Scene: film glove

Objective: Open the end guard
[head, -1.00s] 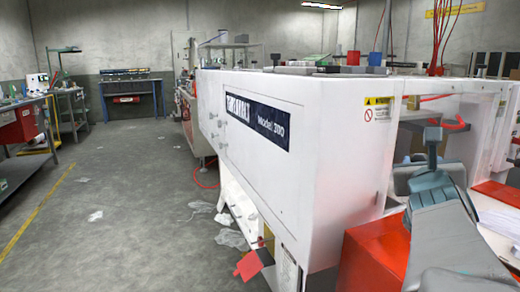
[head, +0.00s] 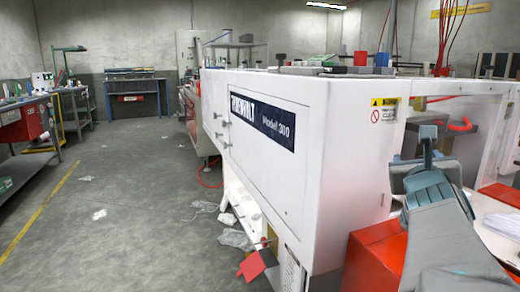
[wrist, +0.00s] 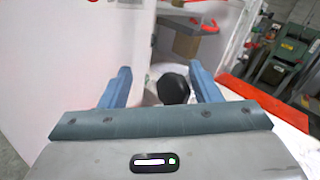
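The white machine (head: 270,170) marked "Model 300" fills the middle of the head view. I cannot tell for sure which part is the end guard; a white framed end section (head: 493,135) stands at the right, behind my arm. My gripper (head: 428,133) is in front of the machine's open bay, partly hidden by my own wrist. In the wrist view my gripper (wrist: 162,85) has its two blue fingers wide apart. A round black knob (wrist: 173,88) shows between and beyond them, with no visible contact. A white panel (wrist: 70,60) fills the left of that view.
A red box-like surface (head: 375,255) lies below my arm, and another red part (head: 500,194) at the right. Benches (head: 30,125) line the left wall. The grey floor (head: 120,190) left of the machine is mostly open, with scattered clear plastic scraps (head: 236,238).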

